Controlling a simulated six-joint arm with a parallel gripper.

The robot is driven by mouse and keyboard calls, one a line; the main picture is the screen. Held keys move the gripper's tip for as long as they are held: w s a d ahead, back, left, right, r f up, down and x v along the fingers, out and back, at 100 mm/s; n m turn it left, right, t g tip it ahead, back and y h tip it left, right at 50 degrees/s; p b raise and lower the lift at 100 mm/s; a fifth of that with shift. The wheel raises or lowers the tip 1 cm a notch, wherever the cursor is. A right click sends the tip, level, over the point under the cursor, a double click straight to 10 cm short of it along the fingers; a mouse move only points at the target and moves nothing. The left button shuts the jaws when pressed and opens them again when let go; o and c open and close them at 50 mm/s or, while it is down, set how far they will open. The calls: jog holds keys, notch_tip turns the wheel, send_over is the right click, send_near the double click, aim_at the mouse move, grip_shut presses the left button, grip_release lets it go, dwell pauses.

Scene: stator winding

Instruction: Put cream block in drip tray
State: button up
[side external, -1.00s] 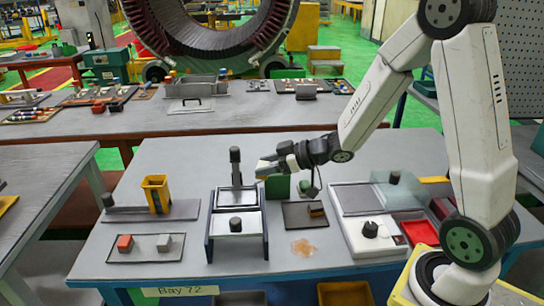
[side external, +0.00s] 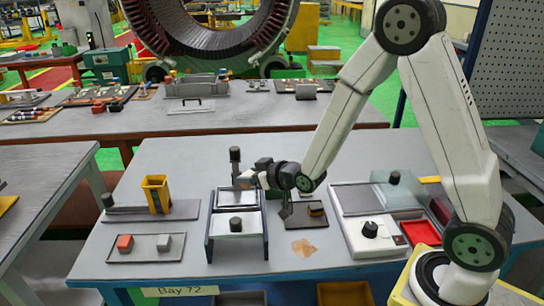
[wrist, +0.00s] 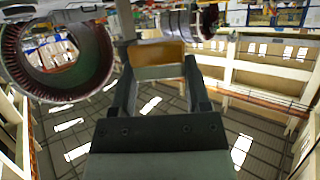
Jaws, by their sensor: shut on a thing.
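My gripper (wrist: 158,62) is shut on a block (wrist: 160,52) that looks tan-orange on one face and paler below in the wrist view; I take it as the cream block. In the side view my gripper (side external: 244,181) is above the back of the dark-framed stand, close to the upright black post, and the block is small and partly hidden by the fingers. A shallow dark tray (side external: 292,221) with a brown piece in it lies to the right of the stand. Another dark tray (side external: 128,256) lies front left. I cannot tell which is the drip tray.
The dark-framed stand (side external: 209,240) holds pale plates and a black knob. A red block (side external: 125,243) and a grey block (side external: 164,242) sit in the front left tray. A yellow holder (side external: 156,194) stands behind. An amber patch (side external: 303,247) lies on the bench. A white scale-like device (side external: 370,240) is at right.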

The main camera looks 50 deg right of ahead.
jog(key=shift+a+f+m+h, duration=0.1)
jog(key=shift+f+m+h, duration=0.2)
jog(key=shift+f+h, duration=0.15)
jog(key=shift+s, duration=0.1)
jog(key=shift+v, duration=2.25)
jog(key=shift+r, duration=0.3)
jog(key=s+d+r+n+g+y, duration=0.2)
jog(key=s+n+y, duration=0.3)
jog(key=n+y, duration=0.3)
jog(key=shift+d+r+n+g+y, duration=0.45)
jog(key=shift+g+y, duration=0.3)
jog(key=shift+g, duration=0.15)
jog(key=shift+f, duration=0.1)
